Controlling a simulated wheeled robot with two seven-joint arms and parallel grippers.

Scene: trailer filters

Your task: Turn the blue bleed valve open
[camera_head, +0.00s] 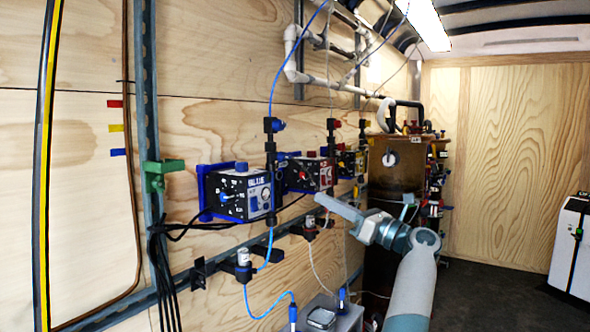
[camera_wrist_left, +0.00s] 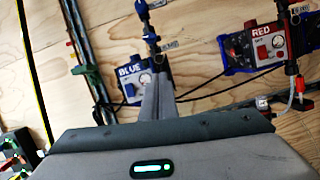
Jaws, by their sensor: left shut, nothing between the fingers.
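The blue box (camera_head: 245,192) with a dial and gauge is mounted on the plywood wall; it also shows behind my fingers in the left wrist view (camera_wrist_left: 130,88). A small blue-handled valve (camera_head: 273,126) sits on the blue line above the box; the same line fitting shows in the left wrist view (camera_wrist_left: 142,12). A second fitting (camera_head: 243,262) with a clear top hangs below the box. I cannot tell for sure which is the bleed valve. My left gripper (camera_head: 322,198) is shut and empty, right of the blue box and apart from it. My right gripper is not in view.
A red box (camera_head: 307,173) and a yellow box (camera_head: 350,163) follow along the wall. Black cables (camera_head: 180,225) hang at left near a green clamp (camera_head: 164,167). A brown tank (camera_head: 388,165) stands behind my arm. The floor at right (camera_head: 490,295) is mostly clear.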

